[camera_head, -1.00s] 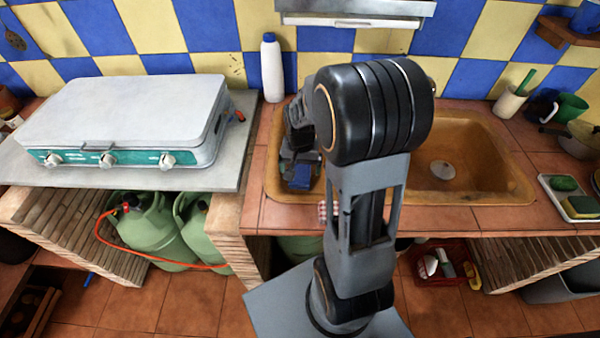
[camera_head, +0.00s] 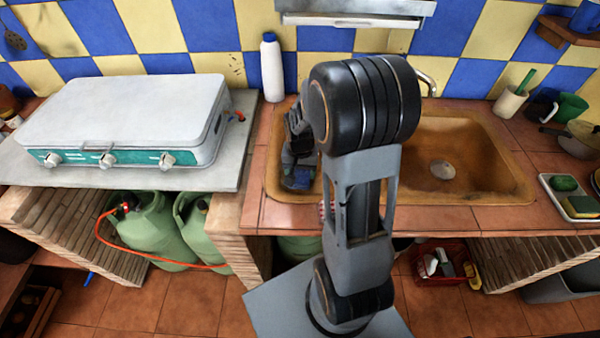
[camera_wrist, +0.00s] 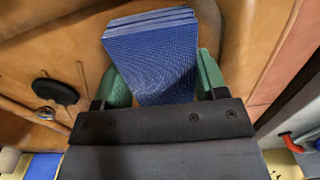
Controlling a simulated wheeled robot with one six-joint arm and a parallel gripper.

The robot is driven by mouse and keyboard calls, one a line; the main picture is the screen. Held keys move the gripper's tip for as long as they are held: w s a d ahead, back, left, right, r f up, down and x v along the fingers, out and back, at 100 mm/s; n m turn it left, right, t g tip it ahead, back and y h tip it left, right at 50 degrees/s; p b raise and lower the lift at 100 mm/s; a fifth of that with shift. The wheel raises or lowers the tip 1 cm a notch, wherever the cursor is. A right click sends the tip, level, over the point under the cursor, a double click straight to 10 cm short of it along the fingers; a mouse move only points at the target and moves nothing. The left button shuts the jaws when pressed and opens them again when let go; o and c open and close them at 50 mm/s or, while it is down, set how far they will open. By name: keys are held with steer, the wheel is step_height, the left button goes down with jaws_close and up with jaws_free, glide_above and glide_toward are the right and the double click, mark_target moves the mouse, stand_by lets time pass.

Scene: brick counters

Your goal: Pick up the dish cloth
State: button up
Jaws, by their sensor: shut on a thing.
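The dish cloth (camera_wrist: 155,52) is blue and folded in layers in the wrist view. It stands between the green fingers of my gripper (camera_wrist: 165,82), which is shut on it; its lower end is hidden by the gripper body. In the head view my gripper (camera_head: 298,178) is over the left part of the brown sink (camera_head: 490,195), and my arm hides much of it. I cannot tell whether the cloth touches the sink.
A white bottle (camera_head: 271,68) stands behind the sink's left end. A camping stove (camera_head: 125,120) is on the left counter. A tray with sponges (camera_head: 580,206) and a white cup (camera_head: 510,102) are at right. A black plug (camera_wrist: 55,92) shows in the wrist view.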

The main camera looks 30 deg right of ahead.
steer(key=shift+c, duration=0.6)
steer(key=shift+r, duration=0.1)
steer(key=shift+r, duration=0.45)
step_height(320, 180, up, 2)
steer(key=shift+r, duration=0.1)
steer(key=s+d+r, duration=0.5)
steer(key=s+r, duration=0.4)
steer(key=s, duration=0.4)
steer(key=shift+d+r, duration=0.2)
steer(key=shift+r, duration=0.15)
